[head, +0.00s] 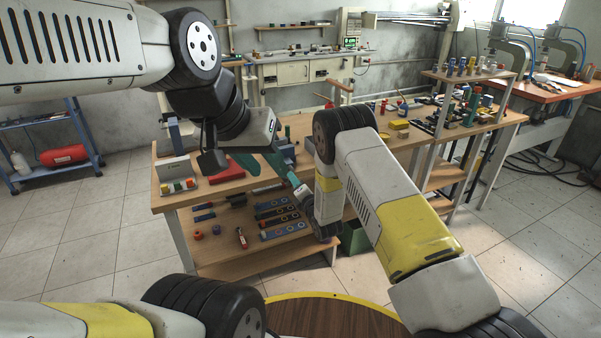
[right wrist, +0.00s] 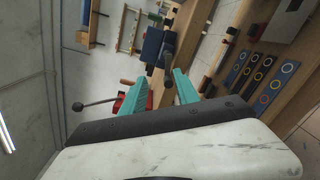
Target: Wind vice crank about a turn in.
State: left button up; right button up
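The blue vice (head: 286,152) stands at the bench's front edge, partly hidden behind my grippers in the head view. It shows in the right wrist view as a blue block (right wrist: 152,46) with a dark screw part (right wrist: 168,54) and a dark ball end (right wrist: 168,82). The crank is not clear in the head view. My right gripper (right wrist: 160,91) is open, its teal fingers apart on either side of the ball end; I cannot tell whether they touch it. My left gripper (head: 262,163) has its teal fingers spread near the vice, with nothing visible between them.
A dark rod with a ball knob (right wrist: 78,106) reaches left beside a red part (right wrist: 118,104). A red box (head: 228,170) and a white holder (head: 176,170) sit on the wooden bench (head: 170,203). A lower shelf (head: 215,262) carries several small parts.

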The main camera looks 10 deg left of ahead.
aim_at(286, 181)
jog(key=shift+n+y, duration=0.3)
jog(key=shift+n, duration=0.5)
jog(key=w+a+f, duration=0.1)
jog(key=w+a, duration=0.2)
jog(key=w+a+f, duration=0.1)
jog(key=a, duration=0.1)
jog(key=shift+w+f, duration=0.3)
grip_shut()
